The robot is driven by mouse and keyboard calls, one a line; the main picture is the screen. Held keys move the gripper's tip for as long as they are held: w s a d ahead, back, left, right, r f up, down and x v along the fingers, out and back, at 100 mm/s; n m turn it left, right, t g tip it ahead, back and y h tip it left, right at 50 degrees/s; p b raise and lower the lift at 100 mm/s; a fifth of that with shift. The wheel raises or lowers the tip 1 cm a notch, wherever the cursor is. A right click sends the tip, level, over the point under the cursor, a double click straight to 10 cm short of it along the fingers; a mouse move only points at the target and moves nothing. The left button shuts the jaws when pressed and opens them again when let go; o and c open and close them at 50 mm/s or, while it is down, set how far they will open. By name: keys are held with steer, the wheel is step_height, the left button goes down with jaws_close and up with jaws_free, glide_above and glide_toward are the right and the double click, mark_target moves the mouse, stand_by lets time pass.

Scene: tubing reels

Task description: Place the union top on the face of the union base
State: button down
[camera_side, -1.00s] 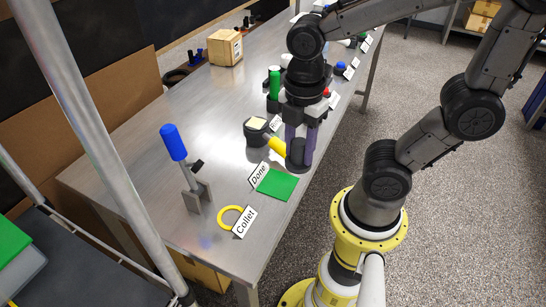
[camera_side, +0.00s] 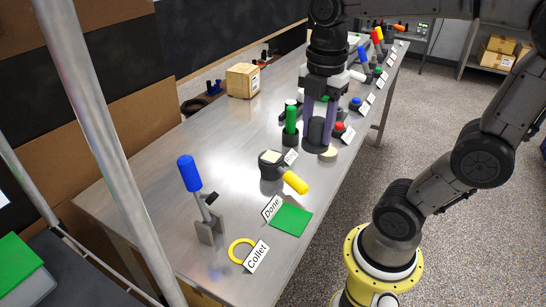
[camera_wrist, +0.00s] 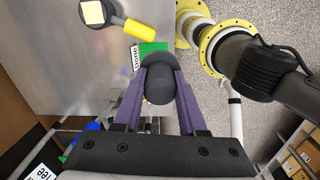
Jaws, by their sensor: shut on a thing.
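My gripper (camera_side: 320,122) is shut on a dark grey piece (camera_side: 317,131) with a rounded body and a wider dark flange, which I take for the union top. It hangs upright between the purple fingers, and in the wrist view (camera_wrist: 160,87) it fills the space between them. A pale disc (camera_side: 329,152) shows beside its lower edge; I cannot tell if they touch. A dark block with a pale square face (camera_side: 270,157) and a yellow handle lies to the left and nearer; the wrist view shows it at upper left (camera_wrist: 92,12). I cannot tell which is the union base.
A green cylinder (camera_side: 291,120) stands close left of my gripper. A red-topped piece (camera_side: 339,127) is close on its right. The Done card (camera_side: 271,207), green square (camera_side: 291,220), yellow ring (camera_side: 240,250) and blue-handled stand (camera_side: 190,173) are nearer.

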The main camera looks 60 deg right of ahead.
steer(key=shift+m, duration=0.8)
steer(key=w+d+f, duration=0.2)
steer(key=w+f, duration=0.1)
steer(key=w, duration=0.1)
steer(key=w+d+f, duration=0.3)
steer(key=w, duration=0.2)
steer(key=w+d+f, duration=0.2)
steer(key=w+f, duration=0.1)
steer(key=w, duration=0.1)
steer(key=shift+w+d, duration=0.2)
steer(key=shift+w, duration=0.2)
steer(key=shift+w+d+f, duration=0.1)
steer(key=shift+w+f, duration=0.1)
steer(key=shift+f, duration=0.85)
steer(key=shift+w+f, duration=0.15)
steer(key=shift+f, duration=0.85)
steer(key=shift+f, duration=0.1)
steer(key=shift+c, duration=2.4)
jaws_free()
